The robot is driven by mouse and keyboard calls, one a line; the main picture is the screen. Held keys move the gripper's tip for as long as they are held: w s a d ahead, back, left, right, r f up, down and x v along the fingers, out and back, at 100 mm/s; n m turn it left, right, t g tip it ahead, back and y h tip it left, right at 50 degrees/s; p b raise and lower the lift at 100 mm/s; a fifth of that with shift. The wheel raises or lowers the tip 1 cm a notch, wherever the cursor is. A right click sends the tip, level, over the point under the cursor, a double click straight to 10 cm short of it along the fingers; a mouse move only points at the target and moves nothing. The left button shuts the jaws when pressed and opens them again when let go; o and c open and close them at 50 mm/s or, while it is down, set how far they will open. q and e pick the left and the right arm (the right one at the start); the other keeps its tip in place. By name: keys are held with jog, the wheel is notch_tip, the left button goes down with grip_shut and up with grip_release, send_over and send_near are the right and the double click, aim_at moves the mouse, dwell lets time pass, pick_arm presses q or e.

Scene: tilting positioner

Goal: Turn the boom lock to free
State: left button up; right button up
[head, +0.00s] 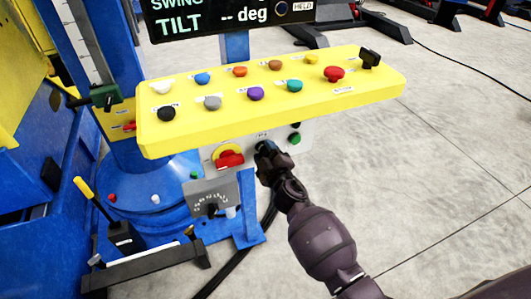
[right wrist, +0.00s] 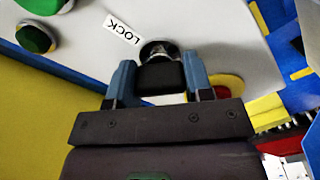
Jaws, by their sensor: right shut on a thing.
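The boom lock appears to be the black knob (right wrist: 160,76) on a white panel in the right wrist view. A label reading LOCK (right wrist: 122,28), upside down there, sits beside its round collar. My right gripper (right wrist: 160,68) has one blue-grey finger on each side of the knob and is shut on it. No FREE label can be read. My left gripper is not in view.
The yellow console (head: 220,130) with coloured buttons overhangs the panel. A red rotary switch on yellow (head: 229,158) is left of my gripper, and a green button (head: 294,139) is right of it. A grey dial plate (head: 211,195) stands below. The floor at right is mostly clear.

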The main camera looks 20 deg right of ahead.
jog(key=n, duration=0.4)
jog(key=shift+f, duration=0.1)
jog(key=shift+n, duration=1.7)
jog(key=o, duration=0.9)
jog(key=shift+s, duration=0.1)
jog(key=shift+s+d, duration=0.2)
jog(key=shift+s, duration=5.15)
